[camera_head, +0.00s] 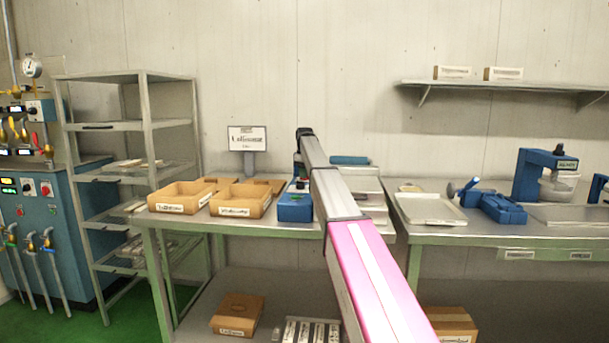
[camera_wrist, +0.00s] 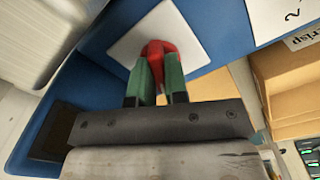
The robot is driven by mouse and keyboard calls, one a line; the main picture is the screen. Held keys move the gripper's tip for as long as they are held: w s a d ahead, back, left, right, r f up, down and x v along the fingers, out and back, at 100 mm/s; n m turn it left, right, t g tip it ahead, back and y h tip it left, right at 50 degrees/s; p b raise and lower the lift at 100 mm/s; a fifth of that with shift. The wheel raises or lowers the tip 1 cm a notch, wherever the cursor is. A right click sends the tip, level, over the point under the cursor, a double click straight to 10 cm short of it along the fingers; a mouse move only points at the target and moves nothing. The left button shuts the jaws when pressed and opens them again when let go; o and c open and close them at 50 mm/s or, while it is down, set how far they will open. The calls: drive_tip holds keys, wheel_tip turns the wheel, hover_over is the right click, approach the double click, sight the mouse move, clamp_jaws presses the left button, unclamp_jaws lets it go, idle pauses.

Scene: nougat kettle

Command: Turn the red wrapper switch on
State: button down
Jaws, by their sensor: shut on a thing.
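The red switch (camera_wrist: 158,50) sits on a white plate (camera_wrist: 188,42) fixed to a blue housing (camera_wrist: 228,22) in the wrist view. My gripper (camera_wrist: 158,72) has its two green fingers shut on the red switch. The fingers cover the switch's lower part. In the head view the blue wrapper machine (camera_head: 295,207) stands on the middle table, and my arm reaches over to it. There the switch and my fingertips are hidden behind my arm.
Cardboard trays (camera_head: 240,201) stand left of the machine, with a sign (camera_head: 247,139) behind them. Their brown edges also show close to the right of the gripper in the wrist view (camera_wrist: 285,85). A right-hand table holds a pale tray (camera_head: 430,209) and blue devices (camera_head: 500,207).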

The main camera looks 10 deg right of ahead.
drive_tip(key=m, duration=0.6)
drive_tip(key=shift+m, duration=0.3)
drive_tip(key=m, duration=0.5)
drive_tip(key=shift+m, duration=0.4)
drive_tip(key=c, duration=1.1)
unclamp_jaws()
drive_tip(key=shift+c, duration=0.2)
wheel_tip(320, 180, up, 11)
drive_tip(key=shift+f, duration=0.1)
